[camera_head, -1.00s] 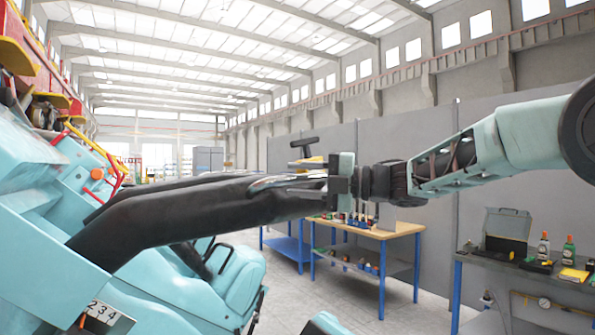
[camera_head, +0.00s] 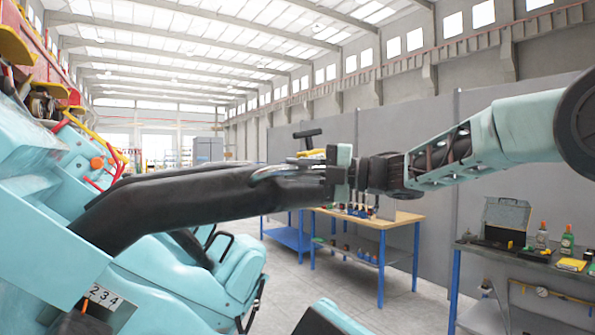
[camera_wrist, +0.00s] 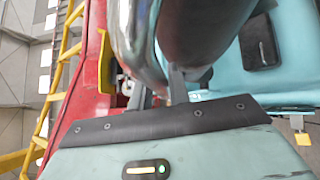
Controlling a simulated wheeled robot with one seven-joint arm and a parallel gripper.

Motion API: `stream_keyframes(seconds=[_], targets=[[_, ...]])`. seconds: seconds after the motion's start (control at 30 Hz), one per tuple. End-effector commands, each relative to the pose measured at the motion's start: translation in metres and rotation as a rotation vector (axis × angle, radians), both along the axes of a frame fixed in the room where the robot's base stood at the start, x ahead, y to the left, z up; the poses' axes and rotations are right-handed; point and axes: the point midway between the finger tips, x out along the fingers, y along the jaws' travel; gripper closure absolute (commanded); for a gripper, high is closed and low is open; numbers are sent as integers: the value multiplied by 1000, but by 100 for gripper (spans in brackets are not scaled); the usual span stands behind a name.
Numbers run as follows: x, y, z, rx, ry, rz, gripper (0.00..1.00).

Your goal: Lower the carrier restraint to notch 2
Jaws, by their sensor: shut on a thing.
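The carrier restraint (camera_head: 185,200) is a thick black padded bar reaching right from the teal carrier (camera_head: 150,275). A chrome handle (camera_head: 278,171) sits on its outer end. My gripper (camera_head: 300,170) is at that end, apparently shut on the handle. In the wrist view, the chrome handle (camera_wrist: 138,40) runs beside the dark padded bar (camera_wrist: 195,28). My gripper's fingers (camera_wrist: 172,84) meet them there, and the exact contact is partly hidden. A notch plate (camera_head: 103,296) at lower left shows 2, 3 and 4. An orange-brown pointer (camera_head: 84,306) is beside it, its exact reading unclear.
Teal seats (camera_head: 228,268) lie below the restraint. Red and yellow structure (camera_head: 68,100) is at left. A wooden-topped workbench (camera_head: 400,224) and a dark bench with bottles (camera_head: 530,257) stand beyond. Grey floor between them is clear.

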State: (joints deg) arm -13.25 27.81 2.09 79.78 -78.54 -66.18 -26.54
Motion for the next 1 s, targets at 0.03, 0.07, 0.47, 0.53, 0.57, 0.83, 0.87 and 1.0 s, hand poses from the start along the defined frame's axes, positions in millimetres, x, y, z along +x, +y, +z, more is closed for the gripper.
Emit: stream_keyframes(seconds=[0.03,0.07,0.47,0.53,0.57,0.83,0.87,1.0], targets=[[2,-2,-16,10,14,-1,100],[3,-4,-21,17,20,0,100],[12,-17,-105,176,129,0,100],[12,-18,-120,206,150,1,100],[13,-18,-127,219,158,1,100],[13,-18,-174,322,228,0,100],[12,-18,-179,331,234,0,100],[11,-17,-194,369,259,0,100]])
